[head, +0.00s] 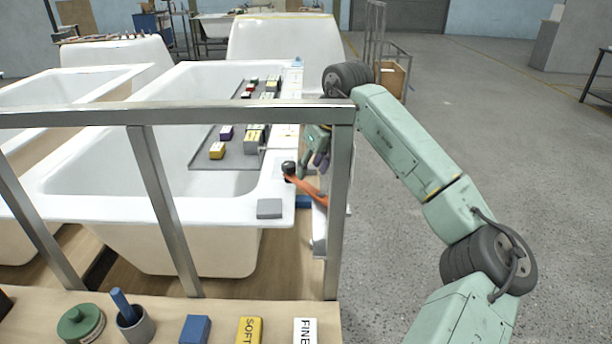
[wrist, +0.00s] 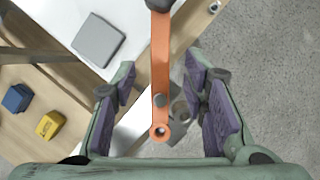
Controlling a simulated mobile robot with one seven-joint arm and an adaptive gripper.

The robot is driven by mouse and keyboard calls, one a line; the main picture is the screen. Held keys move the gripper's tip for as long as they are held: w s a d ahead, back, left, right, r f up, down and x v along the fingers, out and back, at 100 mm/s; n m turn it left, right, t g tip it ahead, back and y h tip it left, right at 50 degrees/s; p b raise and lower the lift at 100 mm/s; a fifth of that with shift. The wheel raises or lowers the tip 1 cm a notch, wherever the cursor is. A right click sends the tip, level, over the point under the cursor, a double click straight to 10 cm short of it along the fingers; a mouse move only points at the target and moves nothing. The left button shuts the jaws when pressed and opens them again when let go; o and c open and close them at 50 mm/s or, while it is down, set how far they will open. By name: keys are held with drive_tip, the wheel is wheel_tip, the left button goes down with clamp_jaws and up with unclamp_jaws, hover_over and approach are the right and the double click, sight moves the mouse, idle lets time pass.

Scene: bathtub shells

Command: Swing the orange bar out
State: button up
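The orange bar (head: 309,189) sits at the near right corner of the white bathtub shell, with a dark knob (head: 289,169) at its left end. In the wrist view the orange bar (wrist: 161,75) runs down between the two purple-padded fingers of my gripper (wrist: 163,100). A gap shows on both sides of the bar, and the fingers are apart. In the head view my gripper (head: 318,145) is partly hidden behind the grey rail post.
A grey metal rail (head: 230,113) with posts stands in front of the tub. A grey block (head: 270,208) lies on the tub rim (head: 170,216). A wooden ledge (head: 60,320) in front carries blue and yellow blocks. Open concrete floor (head: 510,130) lies to the right.

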sight(305, 184)
drive_tip(key=shift+p+x, duration=0.45)
drive_tip(key=shift+x, duration=2.1)
drive_tip(key=shift+c, duration=0.6)
clamp_jaws()
